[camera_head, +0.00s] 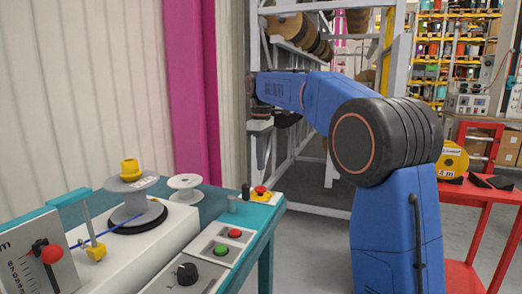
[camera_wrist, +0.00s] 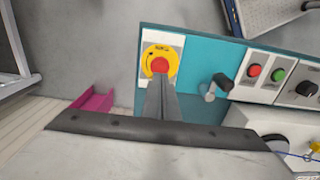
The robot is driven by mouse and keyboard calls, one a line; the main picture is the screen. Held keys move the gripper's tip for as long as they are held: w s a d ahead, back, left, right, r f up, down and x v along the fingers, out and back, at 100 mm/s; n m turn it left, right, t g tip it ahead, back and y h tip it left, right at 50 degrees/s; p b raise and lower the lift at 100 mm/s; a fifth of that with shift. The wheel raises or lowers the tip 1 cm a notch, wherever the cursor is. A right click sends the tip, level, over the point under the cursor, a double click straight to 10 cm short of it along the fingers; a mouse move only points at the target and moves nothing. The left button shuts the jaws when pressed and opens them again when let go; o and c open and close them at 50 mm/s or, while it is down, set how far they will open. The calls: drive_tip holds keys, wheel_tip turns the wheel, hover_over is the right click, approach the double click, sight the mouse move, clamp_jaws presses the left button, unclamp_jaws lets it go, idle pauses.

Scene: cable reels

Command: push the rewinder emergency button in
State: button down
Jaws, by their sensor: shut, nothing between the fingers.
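The rewinder emergency button is a red mushroom head on a round yellow plate. It sits at the back right corner of the teal rewinder table in the head view (camera_head: 261,190). In the wrist view the emergency button (camera_wrist: 160,62) is at upper middle, with its yellow ring and white base clear. My gripper (camera_wrist: 158,82) is shut and empty. Its fingertips appear just below the red head in the wrist view, partly over the yellow plate; I cannot tell whether they touch. In the head view my wrist is above the table's far end, and the fingers are not clear.
A small crank handle (camera_wrist: 220,84) stands beside the button. Further along are a red button (camera_head: 234,233), a green button (camera_head: 220,250) and a black knob (camera_head: 187,273). Shelving (camera_head: 290,150) stands behind.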

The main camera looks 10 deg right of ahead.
sight(261, 187)
drive_tip(key=shift+f, duration=3.1)
drive_tip(key=shift+f, duration=0.1)
drive_tip(key=shift+s+f, duration=0.15)
drive_tip(key=shift+f, duration=1)
wheel_tip(261, 187, up, 16)
drive_tip(key=shift+f, duration=0.25)
drive_tip(key=s+d+f+m+t, duration=0.1)
drive_tip(key=s+d+f+m, duration=0.3)
drive_tip(key=s, duration=0.7)
drive_tip(key=s+d+f+m+t, duration=0.1)
drive_tip(key=s+f, duration=0.5)
drive_tip(key=s, duration=0.4)
drive_tip(key=s+d+f+m+t, duration=0.25)
drive_tip(key=s+f, duration=0.35)
drive_tip(key=s, duration=0.5)
drive_tip(key=s+f+m, duration=0.3)
drive_tip(key=s+f, duration=0.6)
drive_tip(key=f, duration=0.1)
drive_tip(key=shift+d+f, duration=0.2)
drive_tip(key=shift+f, duration=0.2)
